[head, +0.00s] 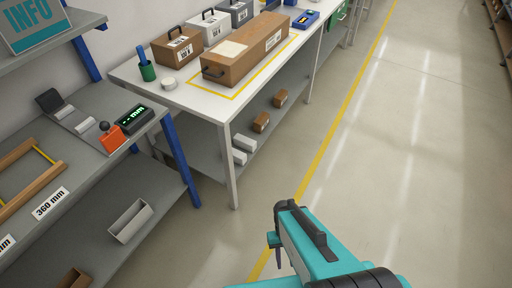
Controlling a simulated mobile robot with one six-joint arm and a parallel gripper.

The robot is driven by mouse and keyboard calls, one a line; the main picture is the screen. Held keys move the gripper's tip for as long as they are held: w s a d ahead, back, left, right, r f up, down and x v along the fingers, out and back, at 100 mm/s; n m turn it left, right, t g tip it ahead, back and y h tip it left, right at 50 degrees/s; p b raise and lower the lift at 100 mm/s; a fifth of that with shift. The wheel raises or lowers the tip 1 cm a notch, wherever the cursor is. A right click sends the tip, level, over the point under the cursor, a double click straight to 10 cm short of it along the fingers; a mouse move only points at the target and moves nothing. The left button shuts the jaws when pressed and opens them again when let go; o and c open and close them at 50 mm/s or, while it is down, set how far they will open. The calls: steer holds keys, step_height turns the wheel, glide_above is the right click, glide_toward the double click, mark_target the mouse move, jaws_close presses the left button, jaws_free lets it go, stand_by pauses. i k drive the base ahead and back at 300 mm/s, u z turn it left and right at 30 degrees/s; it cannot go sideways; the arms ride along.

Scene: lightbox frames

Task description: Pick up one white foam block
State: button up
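Two white blocks, which look like foam, lie close together on the lower shelf of the white table, near its front left leg: one white block (245,143) and another white block (239,157). My teal arm reaches in from the bottom of the head view. Its dark end, where my gripper (275,239) seems to be, is over the floor, to the right of and nearer than the blocks, well apart from them. The fingers are too hidden to show whether they are open or shut. I see nothing held.
The white table (190,94) carries a long brown case (245,50) and smaller cases. Brown boxes (261,122) share its lower shelf (288,118). A table leg (230,170) and blue post (181,160) stand near the blocks. A grey bench (80,165) is left. The right floor is clear.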

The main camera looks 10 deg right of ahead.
mark_target(240, 141)
steer(key=u, duration=0.15)
steer(key=i, duration=0.85)
steer(key=z, duration=1.2)
steer(key=k, duration=0.15)
steer(key=u, duration=3.4)
